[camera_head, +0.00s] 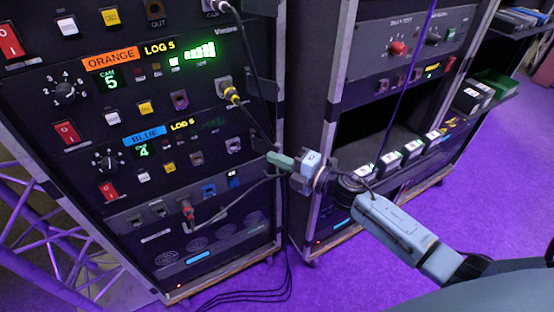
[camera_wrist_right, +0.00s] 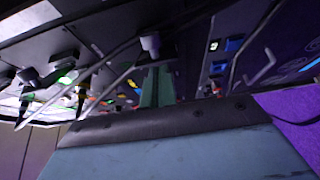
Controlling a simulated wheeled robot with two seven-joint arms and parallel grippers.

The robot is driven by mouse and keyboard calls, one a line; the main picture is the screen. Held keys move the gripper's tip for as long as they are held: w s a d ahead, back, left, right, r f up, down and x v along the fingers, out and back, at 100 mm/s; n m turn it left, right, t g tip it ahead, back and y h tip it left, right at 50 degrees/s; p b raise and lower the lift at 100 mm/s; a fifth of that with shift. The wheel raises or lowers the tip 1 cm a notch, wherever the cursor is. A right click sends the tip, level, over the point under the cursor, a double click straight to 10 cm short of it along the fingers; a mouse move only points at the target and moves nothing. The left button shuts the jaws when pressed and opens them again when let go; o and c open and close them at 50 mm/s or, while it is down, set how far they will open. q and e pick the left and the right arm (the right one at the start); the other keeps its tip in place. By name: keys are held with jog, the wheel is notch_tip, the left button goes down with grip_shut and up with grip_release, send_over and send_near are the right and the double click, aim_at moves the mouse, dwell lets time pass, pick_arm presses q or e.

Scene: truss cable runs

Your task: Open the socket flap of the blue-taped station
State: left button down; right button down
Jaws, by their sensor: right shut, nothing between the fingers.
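The blue-taped station is the rack row with the BLUE label (camera_head: 144,136), below the orange-taped row. Its display reads 4. In the right wrist view the shut fingers (camera_wrist_right: 156,86) point at the rack face. My left gripper is not in view.
The orange-taped row (camera_head: 111,59) sits above, with a yellow-banded plug (camera_head: 230,93) and hanging cable. A red-collared plug (camera_head: 187,209) and its cable loop are below. A second rack (camera_head: 402,45) stands right. Purple floor (camera_head: 485,175) is open at right.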

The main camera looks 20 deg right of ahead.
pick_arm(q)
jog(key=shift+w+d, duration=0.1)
